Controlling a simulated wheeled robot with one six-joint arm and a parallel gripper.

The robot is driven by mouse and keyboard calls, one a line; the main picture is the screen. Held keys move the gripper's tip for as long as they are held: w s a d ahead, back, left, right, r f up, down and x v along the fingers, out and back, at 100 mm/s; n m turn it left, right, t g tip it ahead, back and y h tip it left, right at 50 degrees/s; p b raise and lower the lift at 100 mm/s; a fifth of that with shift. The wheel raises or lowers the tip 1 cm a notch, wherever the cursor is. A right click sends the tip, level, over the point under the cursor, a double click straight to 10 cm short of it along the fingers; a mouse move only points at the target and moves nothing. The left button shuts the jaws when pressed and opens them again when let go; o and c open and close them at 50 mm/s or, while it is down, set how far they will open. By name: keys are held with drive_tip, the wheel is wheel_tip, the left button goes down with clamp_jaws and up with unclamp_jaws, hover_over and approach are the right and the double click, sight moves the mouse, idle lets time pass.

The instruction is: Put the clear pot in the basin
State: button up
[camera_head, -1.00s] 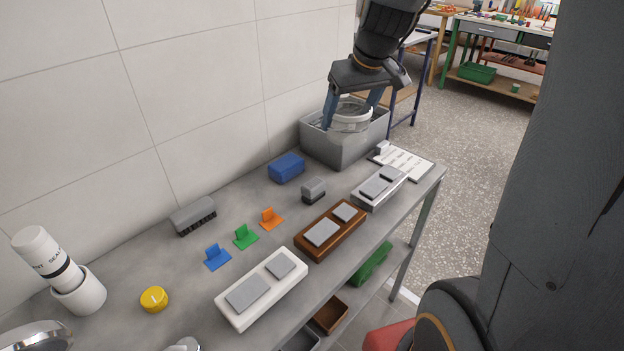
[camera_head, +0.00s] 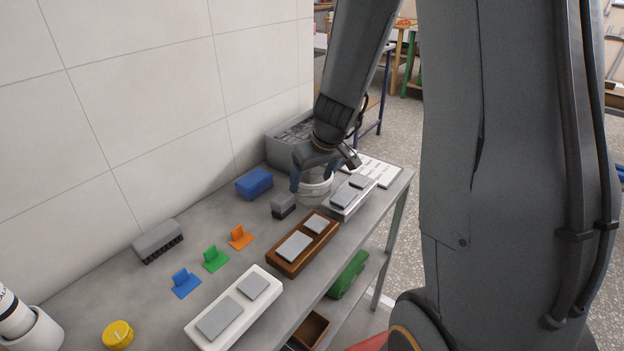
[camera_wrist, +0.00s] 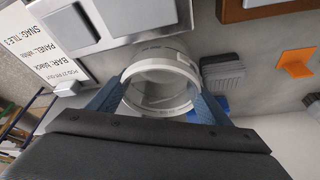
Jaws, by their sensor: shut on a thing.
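The clear pot (camera_head: 315,193), a round see-through pot with a whitish rim, is between the fingers of my gripper (camera_head: 313,180). In the wrist view the pot (camera_wrist: 158,52) shows as a ring, with a blue finger on either side. I cannot tell whether the pot touches the bench. The grey open-topped container (camera_head: 282,150), which looks like the basin, stands at the bench's far end, behind my gripper and partly hidden by my arm.
A small grey brush (camera_head: 284,205) and a blue block (camera_head: 254,183) are left of the pot. A brown block (camera_head: 303,244) is in front, and a label sheet (camera_head: 372,170) lies behind right.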

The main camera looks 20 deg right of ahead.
drive_tip(key=shift+f+b, duration=0.25)
drive_tip(key=shift+b, duration=0.1)
drive_tip(key=o, duration=1.1)
drive_tip(key=shift+c, duration=0.2)
